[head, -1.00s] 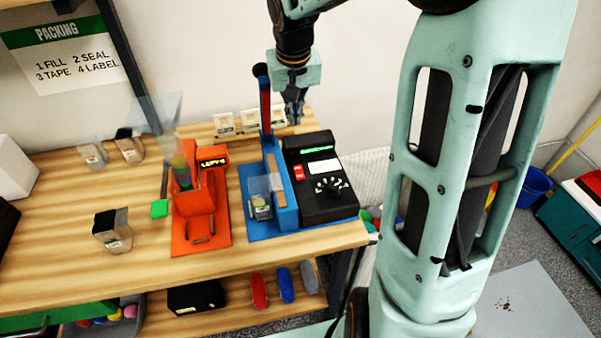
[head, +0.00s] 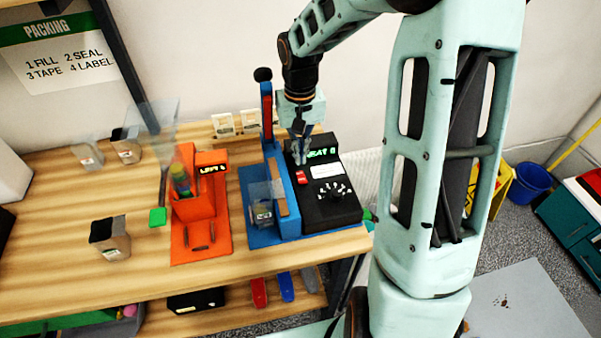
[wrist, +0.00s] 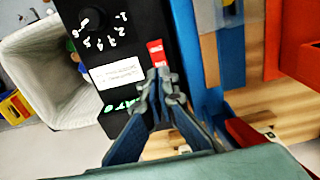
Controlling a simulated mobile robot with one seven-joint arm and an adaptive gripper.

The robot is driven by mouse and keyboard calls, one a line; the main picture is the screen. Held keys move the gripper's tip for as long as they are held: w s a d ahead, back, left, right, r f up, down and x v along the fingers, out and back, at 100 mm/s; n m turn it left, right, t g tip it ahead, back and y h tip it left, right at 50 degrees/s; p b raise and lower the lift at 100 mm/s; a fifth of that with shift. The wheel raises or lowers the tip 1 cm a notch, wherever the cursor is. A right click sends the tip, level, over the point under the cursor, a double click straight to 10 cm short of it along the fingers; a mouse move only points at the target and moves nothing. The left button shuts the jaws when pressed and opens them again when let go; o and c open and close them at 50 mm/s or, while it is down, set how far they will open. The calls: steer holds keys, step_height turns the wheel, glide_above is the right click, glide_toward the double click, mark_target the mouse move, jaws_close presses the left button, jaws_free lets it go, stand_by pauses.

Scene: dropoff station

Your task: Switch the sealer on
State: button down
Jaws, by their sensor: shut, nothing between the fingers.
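The sealer is a black control box (head: 335,213) beside a blue press (head: 286,200) with an upright red lever (head: 267,105). The box has a red rocker switch (head: 301,177), a white label, a dial (head: 332,192) and a display (head: 320,154) lit with green characters. My gripper (head: 301,161) points down just behind the switch. In the wrist view my gripper (wrist: 160,82) is shut and empty, its tips at the near end of the red switch (wrist: 156,52). I cannot tell whether they touch it. A clear pouch or jar (head: 262,212) stands at the press.
An orange machine (head: 200,210) with a clear hopper stands left of the sealer. Dark-topped containers stand on the wooden table (head: 60,260), one at the front (head: 110,237). A white bin (wrist: 45,70) is beside the table.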

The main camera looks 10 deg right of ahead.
mark_target(300, 173)
steer(key=shift+s+r, duration=0.15)
steer(key=shift+r, duration=0.55)
step_height(300, 173, up, 4)
steer(key=p, duration=0.3)
steer(key=shift+f, duration=0.25)
